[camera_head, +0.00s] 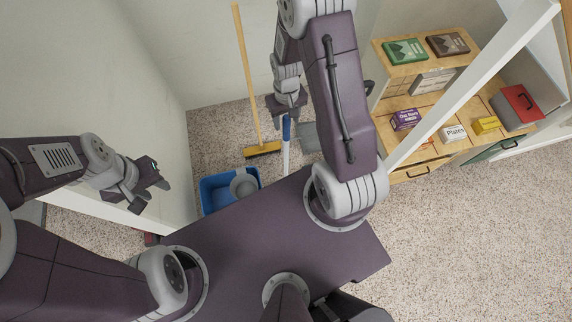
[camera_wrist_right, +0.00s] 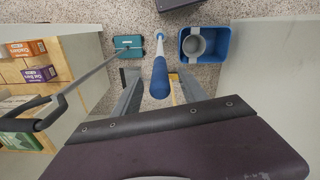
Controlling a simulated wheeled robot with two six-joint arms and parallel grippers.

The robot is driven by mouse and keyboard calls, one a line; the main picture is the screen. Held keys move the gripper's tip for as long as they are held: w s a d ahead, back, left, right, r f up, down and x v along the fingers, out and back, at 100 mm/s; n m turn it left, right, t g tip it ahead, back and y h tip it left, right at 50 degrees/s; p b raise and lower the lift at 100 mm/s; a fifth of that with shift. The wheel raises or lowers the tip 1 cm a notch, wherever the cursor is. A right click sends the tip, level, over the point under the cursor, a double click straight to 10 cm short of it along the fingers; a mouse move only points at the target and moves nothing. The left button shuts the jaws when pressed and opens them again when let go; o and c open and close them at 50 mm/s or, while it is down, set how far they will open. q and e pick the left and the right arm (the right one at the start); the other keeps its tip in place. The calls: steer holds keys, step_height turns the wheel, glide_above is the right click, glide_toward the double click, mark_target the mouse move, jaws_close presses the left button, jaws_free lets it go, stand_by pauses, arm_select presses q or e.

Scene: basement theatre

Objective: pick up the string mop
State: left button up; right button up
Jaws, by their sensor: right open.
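The string mop (camera_head: 286,150) shows as a white shaft with a blue grip, standing roughly upright below my right gripper (camera_head: 286,112) in the head view. Its mop head is hidden from me. In the right wrist view, the blue grip of the mop (camera_wrist_right: 160,80) points up toward the camera, between the lines of the two spread fingers of my right gripper (camera_wrist_right: 160,95). The gripper is open and not closed on it. My left gripper (camera_head: 150,190) is at the left, well away from the mop, with its fingers apart and empty.
A blue bucket (camera_head: 214,193) holding a grey pail stands beside the mop. A broom (camera_head: 248,80) leans against the wall behind. A teal dustpan (camera_wrist_right: 128,46) with a long handle is near. A wooden shelf (camera_head: 432,157) with boxes stands right; carpet at lower right is clear.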

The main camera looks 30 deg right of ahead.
mark_target(286, 128)
step_height(286, 128, down, 5)
steer(key=shift+f+p, duration=0.1)
steer(key=shift+p, duration=0.55)
jaws_close()
stand_by(0.9)
